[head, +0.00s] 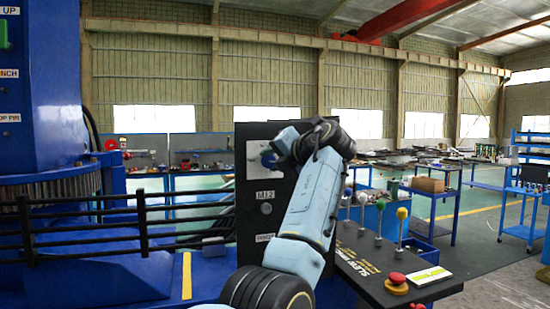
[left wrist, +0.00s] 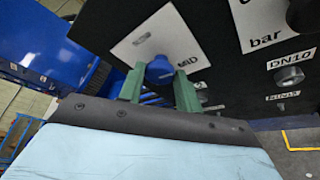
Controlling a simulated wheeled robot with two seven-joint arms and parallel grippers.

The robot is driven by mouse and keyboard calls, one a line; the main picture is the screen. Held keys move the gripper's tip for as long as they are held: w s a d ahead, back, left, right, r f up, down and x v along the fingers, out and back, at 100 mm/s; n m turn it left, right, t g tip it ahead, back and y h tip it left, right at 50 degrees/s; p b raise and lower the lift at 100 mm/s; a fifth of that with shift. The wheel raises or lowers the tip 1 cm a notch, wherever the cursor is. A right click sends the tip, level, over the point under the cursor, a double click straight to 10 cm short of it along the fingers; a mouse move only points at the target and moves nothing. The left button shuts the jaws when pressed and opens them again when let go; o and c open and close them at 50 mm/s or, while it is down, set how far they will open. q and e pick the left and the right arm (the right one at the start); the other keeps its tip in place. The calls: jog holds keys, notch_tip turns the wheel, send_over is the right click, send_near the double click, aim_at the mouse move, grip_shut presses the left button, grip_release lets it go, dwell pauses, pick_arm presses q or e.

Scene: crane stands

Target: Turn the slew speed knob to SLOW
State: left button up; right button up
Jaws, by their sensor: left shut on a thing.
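The blue knob (left wrist: 160,70) sits on a white plate (left wrist: 158,38) on a dark panel in the left wrist view. The word MID is printed on the plate beside the knob; other lettering is too small or hidden to read. My left gripper (left wrist: 160,88) has its two green fingers on either side of the knob and is shut on it. In the head view the white plate (head: 254,150) shows on the upright black panel, with my left wrist covering much of it. Which mark the knob points at cannot be told. My right gripper is not in view.
Several ball-topped levers, including a yellow one (head: 380,204), rise from a black console (head: 365,262) at the right. A red mushroom button (head: 397,279) is near its front. Black hoses or rails (head: 110,222) run along the left. More fittings and labels lie beside the plate.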

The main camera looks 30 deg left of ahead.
pick_arm(q)
jog(key=shift+n, duration=0.4)
dwell(0.3)
jog(key=o, duration=1)
jog(key=shift+c, duration=0.2)
jog(key=b+v, duration=0.2)
jog(key=v, duration=1.1)
jog(key=shift+s+r, duration=0.2)
jog(key=shift+r, duration=0.15)
